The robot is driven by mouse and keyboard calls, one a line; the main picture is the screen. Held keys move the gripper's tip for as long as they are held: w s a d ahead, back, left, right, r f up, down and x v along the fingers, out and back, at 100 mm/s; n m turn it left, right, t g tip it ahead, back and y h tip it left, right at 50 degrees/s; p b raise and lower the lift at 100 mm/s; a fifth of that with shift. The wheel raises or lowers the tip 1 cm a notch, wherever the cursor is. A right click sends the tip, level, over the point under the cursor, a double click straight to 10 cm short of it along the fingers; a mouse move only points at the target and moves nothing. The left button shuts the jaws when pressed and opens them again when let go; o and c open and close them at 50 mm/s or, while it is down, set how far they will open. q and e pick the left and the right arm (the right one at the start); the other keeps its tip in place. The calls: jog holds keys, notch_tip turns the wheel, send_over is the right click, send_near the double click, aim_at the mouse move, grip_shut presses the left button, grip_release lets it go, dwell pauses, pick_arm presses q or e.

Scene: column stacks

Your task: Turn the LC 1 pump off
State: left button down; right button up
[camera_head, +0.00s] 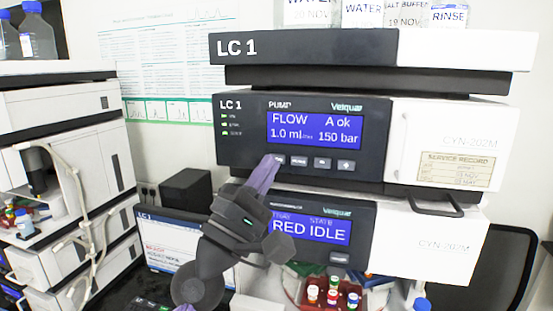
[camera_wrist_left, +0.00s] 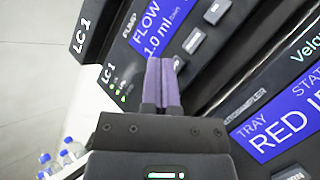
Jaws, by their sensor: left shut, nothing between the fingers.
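The LC 1 pump (camera_head: 240,150) is the dark-fronted module under the top LC 1 unit. Its blue display (camera_head: 315,130) reads FLOW 1.0 ml, A ok, 150 bar, and green lights (camera_head: 225,125) show at its left. A row of buttons (camera_head: 322,163) runs below the display. My left gripper (camera_head: 272,160) is shut and empty, its purple fingers at the leftmost button (camera_head: 280,159), partly covering it. In the left wrist view the fingertips (camera_wrist_left: 163,62) lie beside that button (camera_wrist_left: 177,63); I cannot tell whether they touch. A purple tip (camera_head: 184,308), perhaps my right gripper, shows at the bottom edge.
Below the pump, a module display (camera_head: 310,229) reads TRAY, STATE, RED IDLE. A red tray (camera_head: 345,283) with vials sits lower down. Labelled bottles (camera_head: 447,15) stand on top. A handle (camera_head: 435,203) sticks out at right. A monitor (camera_head: 165,250) stands behind my left arm.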

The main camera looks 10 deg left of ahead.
pick_arm(q)
jog(key=shift+w, duration=0.1)
jog(key=shift+w, duration=0.35)
jog(key=shift+w+b, duration=0.35)
jog(key=shift+b, duration=0.2)
dwell(0.3)
dwell(0.4)
jog(key=shift+s+p, duration=0.5)
jog(key=shift+s, duration=0.3)
jog(key=s+p, duration=0.2)
jog(key=s, duration=0.3)
jog(key=shift+a, duration=0.1)
